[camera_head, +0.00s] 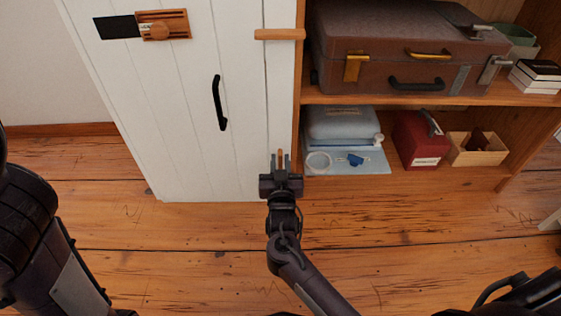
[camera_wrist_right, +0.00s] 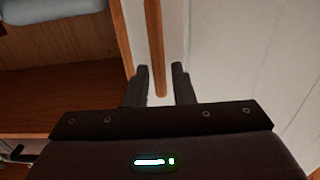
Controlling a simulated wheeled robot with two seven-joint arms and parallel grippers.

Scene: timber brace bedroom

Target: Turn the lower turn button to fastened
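The lower turn button (camera_head: 281,154) is a small wooden bar by the right edge of the white door (camera_head: 180,130), mostly hidden behind my right gripper (camera_head: 281,163). In the right wrist view the lower turn button (camera_wrist_right: 155,45) stands roughly upright, along the door's edge. My right gripper (camera_wrist_right: 160,84) is open there, with one finger on each side of the bar's end and small gaps showing. I cannot tell whether either finger touches it. The upper turn button (camera_head: 280,34) lies level across the door's edge. My left gripper is out of view; only part of that arm shows.
The shelf unit (camera_head: 440,99) at right holds a brown suitcase (camera_head: 400,50), a pale blue case (camera_head: 341,122), a red box (camera_head: 418,140) and a wooden bin (camera_head: 477,154). Floor in front is clear.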

